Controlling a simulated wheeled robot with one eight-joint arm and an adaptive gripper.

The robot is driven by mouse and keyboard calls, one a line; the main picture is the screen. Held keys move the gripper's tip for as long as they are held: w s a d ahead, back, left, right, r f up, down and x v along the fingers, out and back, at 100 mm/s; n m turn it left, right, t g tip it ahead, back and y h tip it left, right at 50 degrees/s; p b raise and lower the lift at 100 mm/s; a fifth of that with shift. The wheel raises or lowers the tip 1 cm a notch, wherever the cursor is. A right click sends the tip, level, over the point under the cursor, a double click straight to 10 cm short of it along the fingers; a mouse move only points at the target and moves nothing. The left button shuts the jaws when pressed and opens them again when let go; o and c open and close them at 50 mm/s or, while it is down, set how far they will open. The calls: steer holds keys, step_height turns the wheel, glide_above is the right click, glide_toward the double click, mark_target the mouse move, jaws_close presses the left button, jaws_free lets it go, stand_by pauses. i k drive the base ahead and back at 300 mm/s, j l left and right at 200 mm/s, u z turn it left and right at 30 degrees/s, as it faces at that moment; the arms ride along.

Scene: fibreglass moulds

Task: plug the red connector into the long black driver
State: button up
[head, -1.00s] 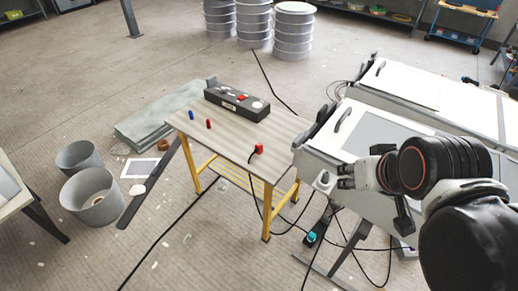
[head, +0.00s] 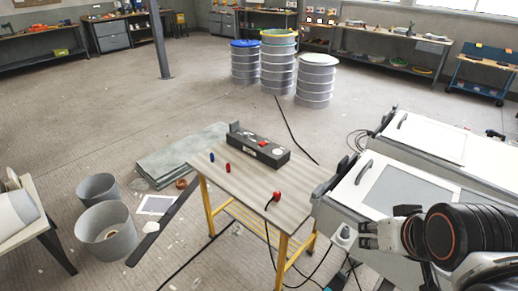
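The long black driver (head: 250,152) lies at the back of the wooden-topped table, with a small red part and pale round marks on it. A red connector (head: 277,196) with a black cable sits near the table's front right edge, apart from the driver. A smaller red piece (head: 227,168) and a blue piece (head: 211,157) stand on the table's left part.
The table (head: 240,190) has yellow legs and a bare middle. White-topped units (head: 400,190) stand close on its right. Grey bins (head: 105,230) and a dark slanted bar (head: 165,220) are at the left. Cables lie on the floor. Stacked drums (head: 316,80) stand behind.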

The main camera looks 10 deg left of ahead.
mark_target(274, 156)
steer(key=i+j+z, duration=0.2)
steer(key=i, duration=0.25)
steer(key=i+j+z, duration=0.25)
steer(key=i, duration=0.25)
steer(key=j+u, duration=0.1)
steer(key=j, duration=0.25)
steer(key=l+z, duration=0.1)
steer(key=l, duration=0.4)
